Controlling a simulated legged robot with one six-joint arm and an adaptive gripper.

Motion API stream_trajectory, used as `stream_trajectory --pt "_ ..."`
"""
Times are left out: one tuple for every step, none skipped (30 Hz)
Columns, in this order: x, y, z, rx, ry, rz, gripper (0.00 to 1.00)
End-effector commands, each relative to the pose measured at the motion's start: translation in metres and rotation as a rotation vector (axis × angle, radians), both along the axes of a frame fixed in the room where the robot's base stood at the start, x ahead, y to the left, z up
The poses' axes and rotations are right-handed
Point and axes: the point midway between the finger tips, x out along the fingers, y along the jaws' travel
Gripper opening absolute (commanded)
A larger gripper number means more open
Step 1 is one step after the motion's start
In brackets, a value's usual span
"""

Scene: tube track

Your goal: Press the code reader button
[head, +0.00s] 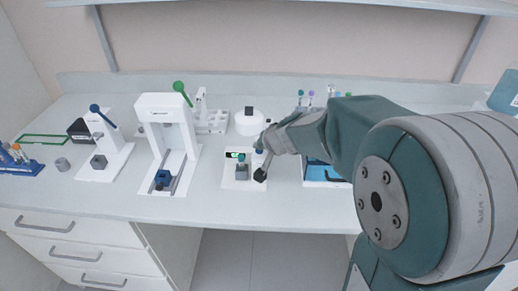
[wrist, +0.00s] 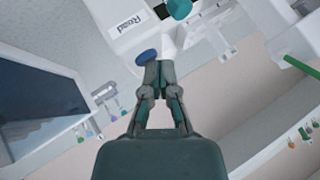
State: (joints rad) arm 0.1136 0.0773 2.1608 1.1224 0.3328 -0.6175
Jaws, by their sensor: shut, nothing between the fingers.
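The teal cap (wrist: 179,9) is at the top edge. My gripper (wrist: 160,68) is shut and empty, its tips right beside the blue button. I cannot tell whether they touch it. In the head view, my gripper (head: 260,174) is at the reader's right side.
A white press-like device (head: 165,103) with a green-knobbed lever stands to the left. A smaller device with a blue lever (head: 103,116) is further left. A round white device (head: 250,122) stands behind the reader.

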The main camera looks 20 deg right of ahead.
Motion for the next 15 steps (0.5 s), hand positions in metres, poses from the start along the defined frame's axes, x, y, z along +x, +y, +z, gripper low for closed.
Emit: stream_trajectory --pt "0.0 0.0 0.0 0.0 0.001 0.001 0.0" --pt "0.0 0.0 0.0 0.0 0.001 0.001 0.0" --pt "0.0 0.0 0.0 0.0 0.001 0.001 0.0" --pt "0.0 0.0 0.0 0.0 0.001 0.001 0.0" --pt "0.0 0.0 0.0 0.0 0.001 0.001 0.0" --pt "0.0 0.0 0.0 0.0 0.001 0.001 0.0" --pt "0.0 0.0 0.001 0.0 0.001 0.001 0.0" --pt "0.0 0.0 0.002 -0.001 0.0 0.001 0.0" --pt "0.0 0.0 0.003 -0.001 -0.001 0.002 0.0" --pt "0.0 0.0 0.005 0.0 -0.001 0.001 0.0" --pt "0.0 0.0 0.007 -0.001 -0.001 0.002 0.0" --pt "0.0 0.0 0.009 -0.001 -0.001 0.002 0.0" --pt "0.0 0.0 0.011 -0.001 -0.001 0.002 0.0" --pt "0.0 0.0 0.012 -0.001 -0.001 0.002 0.0" --pt "0.0 0.0 0.014 -0.001 -0.001 0.002 0.0"
